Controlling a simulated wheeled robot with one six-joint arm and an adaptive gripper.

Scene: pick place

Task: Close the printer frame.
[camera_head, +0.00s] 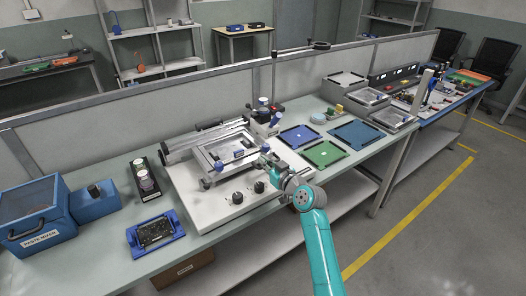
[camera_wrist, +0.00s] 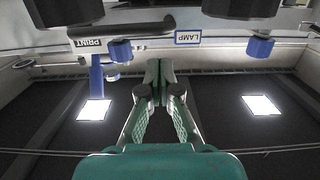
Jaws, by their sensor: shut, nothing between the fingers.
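The printer (camera_head: 185,185) is a large white-topped machine on the bench, with dark knobs on its front. Its metal printer frame (camera_head: 215,171) has blue knobs and sits over the middle of the white base. I cannot tell whether the frame lies flat or is raised. My gripper (camera_head: 266,150) is at the frame's right side. In the wrist view my gripper (camera_wrist: 158,66) is shut and empty, with its fingertips together. Blue knobs (camera_wrist: 120,51) and the PRINT label (camera_wrist: 88,42) and LAMP label (camera_wrist: 187,37) show beyond the fingers. Contact with the frame cannot be made out.
Blue trays (camera_head: 300,137) and a green tray (camera_head: 324,154) lie right of the printer. A partition (camera_head: 80,133) runs behind the bench.

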